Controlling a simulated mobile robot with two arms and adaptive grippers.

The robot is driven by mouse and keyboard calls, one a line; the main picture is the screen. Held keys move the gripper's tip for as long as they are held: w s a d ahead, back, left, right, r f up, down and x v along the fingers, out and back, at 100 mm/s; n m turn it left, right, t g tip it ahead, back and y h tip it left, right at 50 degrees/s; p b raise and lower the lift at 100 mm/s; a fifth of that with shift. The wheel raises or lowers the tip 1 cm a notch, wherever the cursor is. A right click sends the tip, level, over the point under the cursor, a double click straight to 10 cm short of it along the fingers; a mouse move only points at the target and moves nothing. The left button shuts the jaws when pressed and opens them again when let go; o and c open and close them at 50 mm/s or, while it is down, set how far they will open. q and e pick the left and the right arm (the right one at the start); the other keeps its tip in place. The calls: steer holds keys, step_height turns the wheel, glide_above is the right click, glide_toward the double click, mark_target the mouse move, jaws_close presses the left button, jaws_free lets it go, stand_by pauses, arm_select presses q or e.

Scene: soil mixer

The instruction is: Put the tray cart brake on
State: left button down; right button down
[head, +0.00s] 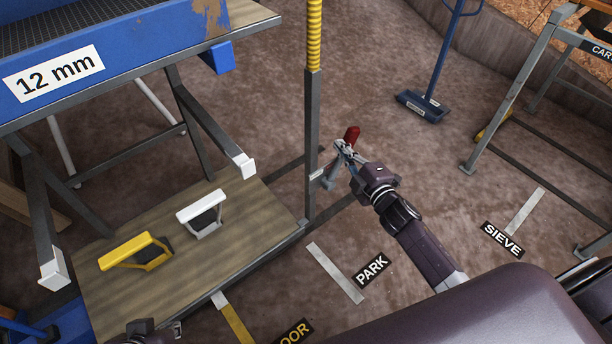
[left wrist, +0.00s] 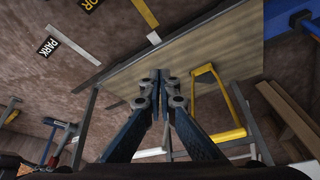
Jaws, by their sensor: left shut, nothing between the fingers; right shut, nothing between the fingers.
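The tray cart has a wooden lower deck (head: 190,262) and a grey post (head: 311,150) with a yellow striped top. A lever with a red grip (head: 351,137) stands beside the post, likely the brake. My right gripper (head: 345,150) is shut and empty at the lever, just below the red grip, and partly hides it. I cannot tell whether it touches. My left gripper (head: 176,328) is at the bottom edge of the head view, by the deck's near side. In the left wrist view its fingers (left wrist: 160,82) are shut and empty, with the deck (left wrist: 195,48) behind them.
A blue sieve marked 12 mm (head: 110,50) is above at left. Floor signs read PARK (head: 371,270) and SIEVE (head: 502,239).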

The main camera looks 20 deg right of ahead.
mark_target(351, 144)
steer(key=shift+w+d+f+m+p, duration=0.1)
steer(key=shift+w+d+m+p, duration=0.15)
steer(key=shift+d+m+p, duration=0.25)
steer(key=shift+w+d+m+p, duration=0.2)
steer(key=shift+d+m+p, duration=0.1)
steer(key=shift+d, duration=0.4)
arm_select(q)
steer(key=s, duration=0.1)
steer(key=s+g, duration=0.1)
steer(key=s+a, duration=0.1)
steer(key=shift+s+r, duration=0.2)
steer(key=shift+r, duration=0.15)
arm_select(e)
steer(key=shift+d+f+g, duration=0.1)
steer(key=shift+d+g, duration=0.2)
steer(key=shift+d, duration=0.05)
arm_select(q)
steer(key=shift+r, duration=0.1)
